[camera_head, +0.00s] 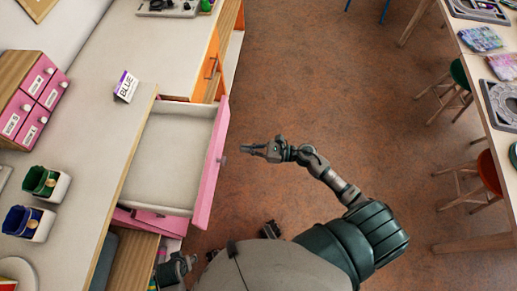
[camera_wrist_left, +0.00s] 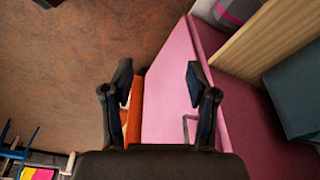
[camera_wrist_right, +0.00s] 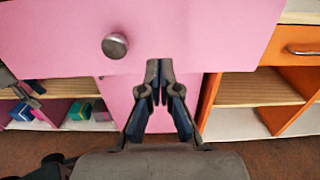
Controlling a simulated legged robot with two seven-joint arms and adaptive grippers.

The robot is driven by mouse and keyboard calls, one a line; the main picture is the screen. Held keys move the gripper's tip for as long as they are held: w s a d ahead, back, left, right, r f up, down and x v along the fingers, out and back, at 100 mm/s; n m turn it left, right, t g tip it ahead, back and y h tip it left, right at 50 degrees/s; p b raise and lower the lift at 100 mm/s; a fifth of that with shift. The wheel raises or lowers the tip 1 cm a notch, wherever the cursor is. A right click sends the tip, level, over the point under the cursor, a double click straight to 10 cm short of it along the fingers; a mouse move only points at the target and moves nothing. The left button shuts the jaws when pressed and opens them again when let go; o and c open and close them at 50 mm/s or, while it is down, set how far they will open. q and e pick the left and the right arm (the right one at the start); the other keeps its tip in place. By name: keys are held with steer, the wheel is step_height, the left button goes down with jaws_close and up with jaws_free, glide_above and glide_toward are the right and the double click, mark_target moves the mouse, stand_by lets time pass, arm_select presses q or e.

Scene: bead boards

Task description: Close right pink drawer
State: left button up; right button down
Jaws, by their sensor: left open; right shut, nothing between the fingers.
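The pink drawer (camera_head: 211,163) is pulled out from under the counter in the head view, and its light inside is empty. Its pink front with a round grey knob (camera_wrist_right: 115,45) fills the top of the right wrist view. My right gripper (camera_head: 245,149) is shut and empty, in front of the drawer front near the knob; in the right wrist view its fingertips (camera_wrist_right: 158,68) are right of the knob. My left gripper (camera_wrist_left: 158,78) is open and empty, with a pink panel (camera_wrist_left: 172,90) beyond its fingers. In the head view the left gripper is low, by the cabinet.
Orange drawers (camera_head: 212,70) adjoin behind. The brown floor (camera_head: 310,70) is clear to the right, before a table with stools (camera_head: 455,80).

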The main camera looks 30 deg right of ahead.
mark_target(220, 146)
steer(key=x, duration=0.6)
steer(key=shift+a+r, duration=0.1)
steer(key=shift+a, duration=0.2)
steer(key=shift+w+a, duration=0.1)
steer(key=shift+a, duration=0.35)
steer(key=shift+d, duration=0.35)
steer(key=shift+w+d, duration=0.1)
steer(key=x, duration=0.4)
arm_select(q)
steer(key=b+v, duration=0.2)
steer(key=v, duration=0.2)
arm_select(e)
steer(key=x, duration=1.3)
steer(key=shift+f, duration=0.25)
steer(key=b+x, duration=0.2)
steer(key=x, duration=0.7)
steer(key=shift+a+b, duration=0.25)
steer(key=shift+b, duration=0.05)
steer(key=shift+a+r, duration=0.1)
steer(key=shift+r, duration=0.15)
arm_select(q)
steer(key=w+d+r+t+h, duration=0.1)
steer(key=w+t, duration=0.4)
steer(key=w, duration=0.5)
steer(key=shift+d+r+t, duration=0.4)
steer(key=shift+d+r, duration=0.3)
steer(key=shift+d, duration=0.35)
arm_select(e)
steer(key=shift+w, duration=0.15)
